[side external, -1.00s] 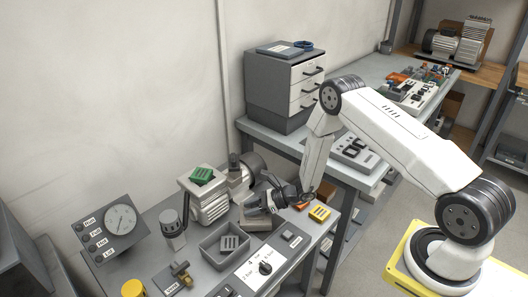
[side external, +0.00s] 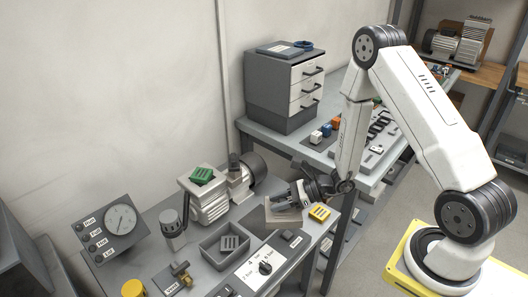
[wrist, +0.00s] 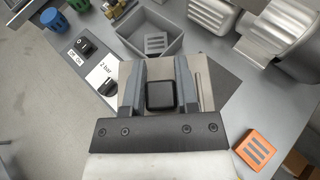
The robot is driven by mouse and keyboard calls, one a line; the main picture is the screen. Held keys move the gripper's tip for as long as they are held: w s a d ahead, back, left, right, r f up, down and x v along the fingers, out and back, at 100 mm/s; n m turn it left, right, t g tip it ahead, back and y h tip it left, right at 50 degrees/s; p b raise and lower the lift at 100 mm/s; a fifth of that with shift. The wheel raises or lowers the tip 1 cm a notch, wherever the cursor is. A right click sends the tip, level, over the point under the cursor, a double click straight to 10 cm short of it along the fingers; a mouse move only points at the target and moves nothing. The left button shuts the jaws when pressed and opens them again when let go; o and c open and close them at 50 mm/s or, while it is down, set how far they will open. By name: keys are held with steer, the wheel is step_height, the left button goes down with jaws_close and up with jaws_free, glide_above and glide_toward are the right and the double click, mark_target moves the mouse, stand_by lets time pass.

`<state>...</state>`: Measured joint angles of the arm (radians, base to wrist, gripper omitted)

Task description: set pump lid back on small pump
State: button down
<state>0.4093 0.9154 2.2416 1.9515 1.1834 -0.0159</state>
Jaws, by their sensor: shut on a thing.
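My gripper (side external: 284,203) is over the right part of the bench, pointing down-left. In the wrist view its two fingers (wrist: 160,72) are closed on a dark square block (wrist: 160,95), which looks like the knob of the pump lid. A flat beige-grey plate (wrist: 205,72) shows around and behind the fingers, apparently the lid's plate; its far side is partly covered. Whether it touches the bench is unclear. The grey ribbed pump (side external: 209,208) stands to the left of the gripper, with a green slotted block on its raised grey top. Part of a pump housing (wrist: 275,28) shows at upper right in the wrist view.
A grey bin (side external: 211,253) holding a slotted grey block stands left of the gripper. A pressure-gauge panel (side external: 112,228) and switch plates occupy the front and left.

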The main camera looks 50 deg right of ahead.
mark_target(285, 212)
steer(key=shift+s+r, duration=0.4)
steer(key=shift+s, duration=0.45)
steer(key=shift+s+r, duration=0.4)
steer(key=shift+s, duration=0.45)
steer(key=shift+w, duration=0.1)
steer(key=shift+w+d+r, duration=0.1)
steer(key=shift+w+r, duration=0.35)
steer(key=shift+w, duration=0.05)
steer(key=w+r+m+t+h, duration=0.2)
steer(key=w+r+m+h, duration=0.1)
steer(key=w+r, duration=0.4)
step_height(285, 212, up, 2)
steer(key=shift+w+r, duration=0.15)
steer(key=shift+r, duration=0.05)
steer(key=shift+r, duration=0.1)
step_height(285, 212, up, 10)
steer(key=w+m+t+h, duration=0.1)
steer(key=w+m+h, duration=0.1)
steer(key=shift+m+h, duration=0.3)
